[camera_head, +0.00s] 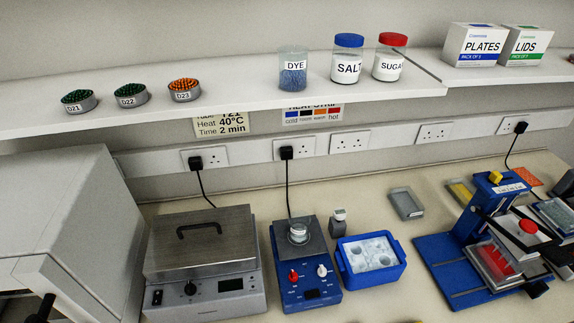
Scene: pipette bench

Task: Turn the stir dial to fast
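A blue stirrer unit (308,292) stands on the bench at the middle, with a dark square plate (299,238) on top. A small glass vessel (298,233) sits on that plate. Its sloped front has a red knob (293,276) on the left and a white knob (321,270) on the right, above a small dark display. The knob labels and pointer settings are too small to read, so I cannot tell which knob is the stir dial. Neither of my grippers shows clearly in the head view.
A lidded grey bath (203,285) stands close on the stirrer's left. A blue ice tray (398,268) is close on its right, with a small grey device (338,223) behind. A blue press (447,272) stands further right. A shelf (230,107) of jars runs above.

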